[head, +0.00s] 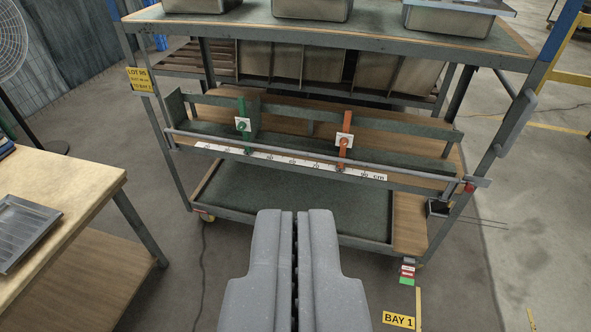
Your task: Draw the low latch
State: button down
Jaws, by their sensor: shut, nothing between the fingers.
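My gripper (295,214) is shut and empty, pointing forward from the bottom middle of the view, in front of the cart (330,243). A grey rail (300,160) runs across the cart's front at mid height. A green upright piece with a round knob (243,125) and an orange one with a knob (343,141) stand at the rail, above a white centimetre scale (280,158). A red knob (469,187) sits near the rail's right end. My gripper appears apart from all of these. Which part is the low latch, I cannot tell.
A wooden bench (70,185) with a metal tray (25,232) stands at the left. Metal pans (450,20) sit on the cart's top shelf. A small dark box (437,207) is at the cart's lower right. Open floor (500,240) lies at the right.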

aim_at(468, 188)
jog(key=u, duration=1.9)
jog(key=k, duration=1.1)
jog(key=z, duration=1.35)
jog(key=i, duration=0.1)
jog(key=z, duration=1.1)
